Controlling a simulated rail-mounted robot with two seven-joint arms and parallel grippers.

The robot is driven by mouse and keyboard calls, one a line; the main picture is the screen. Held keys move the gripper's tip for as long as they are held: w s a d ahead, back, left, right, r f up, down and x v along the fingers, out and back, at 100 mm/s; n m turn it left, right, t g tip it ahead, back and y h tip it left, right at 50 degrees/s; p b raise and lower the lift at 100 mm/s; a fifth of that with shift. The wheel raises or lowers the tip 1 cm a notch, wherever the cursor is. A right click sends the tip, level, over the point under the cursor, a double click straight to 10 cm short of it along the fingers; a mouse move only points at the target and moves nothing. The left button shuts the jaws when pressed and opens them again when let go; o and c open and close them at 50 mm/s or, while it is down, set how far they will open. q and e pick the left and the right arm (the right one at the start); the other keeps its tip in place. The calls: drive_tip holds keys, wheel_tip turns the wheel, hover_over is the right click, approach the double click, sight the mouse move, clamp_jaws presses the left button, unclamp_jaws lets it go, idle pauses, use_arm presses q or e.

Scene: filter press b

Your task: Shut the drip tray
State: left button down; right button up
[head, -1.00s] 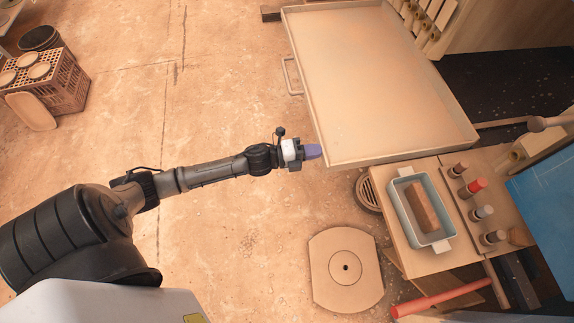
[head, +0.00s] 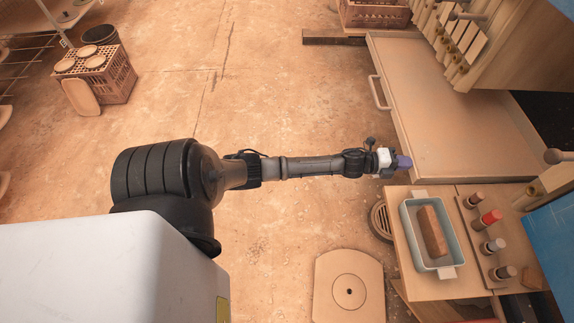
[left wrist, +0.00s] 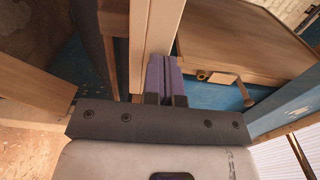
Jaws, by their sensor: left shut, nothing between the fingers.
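The drip tray (head: 455,120) is a large, flat tan tray with a low rim at the upper right of the head view. Its far right part lies beneath the press plates, and the rest sticks out to the left. Its pale bar handle (head: 379,92) is on the left-facing front side. My left gripper (head: 404,162), with purple fingers, is shut and empty at the near end of that front side, away from the handle. In the left wrist view the closed fingers (left wrist: 164,75) meet a pale strip, apparently the tray's front wall. Contact looks likely. My right gripper is out of view.
A bench with a blue-grey pan (head: 408,235) holding a brown block, and a panel with a red knob (head: 491,217), stand just near the tray. A round floor grate (head: 380,220) and a crate (head: 112,78) are on the floor. Open floor lies left.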

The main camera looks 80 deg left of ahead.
use_arm(q)
drive_tip(key=shift+a+f, duration=0.1)
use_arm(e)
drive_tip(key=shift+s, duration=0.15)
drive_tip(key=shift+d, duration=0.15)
use_arm(q)
drive_tip(key=s+a+p, duration=0.1)
drive_tip(key=s+p, duration=0.2)
drive_tip(key=s, duration=1.1)
drive_tip(key=shift+a+p, duration=0.3)
drive_tip(key=shift+p, duration=0.05)
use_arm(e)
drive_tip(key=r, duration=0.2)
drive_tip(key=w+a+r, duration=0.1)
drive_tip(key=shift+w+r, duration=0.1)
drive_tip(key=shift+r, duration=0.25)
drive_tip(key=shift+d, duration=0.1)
